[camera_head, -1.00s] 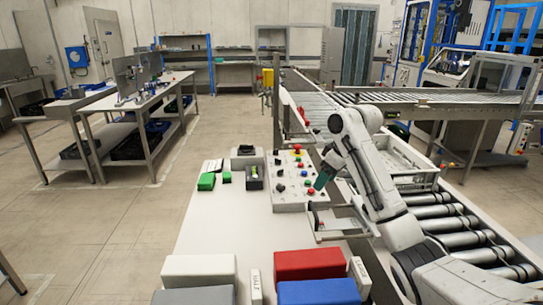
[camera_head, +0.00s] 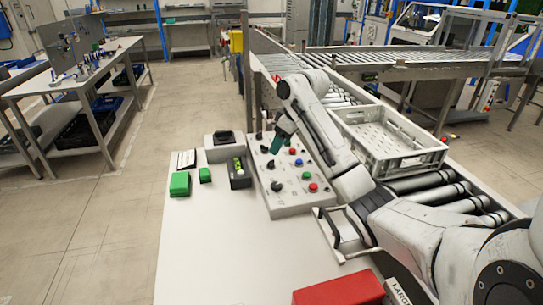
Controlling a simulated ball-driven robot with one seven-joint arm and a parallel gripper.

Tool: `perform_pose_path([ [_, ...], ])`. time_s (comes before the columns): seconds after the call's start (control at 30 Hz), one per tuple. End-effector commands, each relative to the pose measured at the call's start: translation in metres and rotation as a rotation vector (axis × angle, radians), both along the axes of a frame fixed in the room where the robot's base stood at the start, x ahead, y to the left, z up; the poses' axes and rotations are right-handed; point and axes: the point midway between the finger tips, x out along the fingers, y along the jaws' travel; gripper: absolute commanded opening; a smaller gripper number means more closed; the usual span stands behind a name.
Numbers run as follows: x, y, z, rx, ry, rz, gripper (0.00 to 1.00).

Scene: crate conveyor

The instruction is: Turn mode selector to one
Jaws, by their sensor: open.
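The grey control panel (camera_head: 292,203) stands on the white table and carries black rotary knobs and coloured buttons. One black knob (camera_head: 277,186) is at its near left and another black knob (camera_head: 270,165) lies farther up. I cannot read any labels, so which knob is the mode selector and where it points is unclear. My gripper (camera_head: 276,148), dark teal at its end, is open and points down over the far part of the panel. It hides some of the controls there. I cannot tell whether it touches a knob.
A grey crate (camera_head: 372,148) sits on the roller conveyor right of the panel, beside my arm. Green blocks (camera_head: 180,184) and a small black box (camera_head: 238,172) lie left of the panel. A red box (camera_head: 340,289) is at the near edge. The table's near left is clear.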

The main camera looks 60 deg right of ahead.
Motion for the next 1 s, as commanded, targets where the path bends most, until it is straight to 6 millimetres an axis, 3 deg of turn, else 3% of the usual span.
perform_pose_path([
  [0.2, 0.015, -0.001, -0.038, 0.002, 0.003, 0.0, 0.62],
  [0.4, 0.025, -0.002, -0.061, 0.001, 0.002, 0.001, 0.62],
  [0.83, 0.029, -0.002, -0.07, 0.001, 0.0, 0.001, 0.62],
  [1.0, 0.029, -0.002, -0.07, 0.001, 0.0, 0.001, 0.46],
])
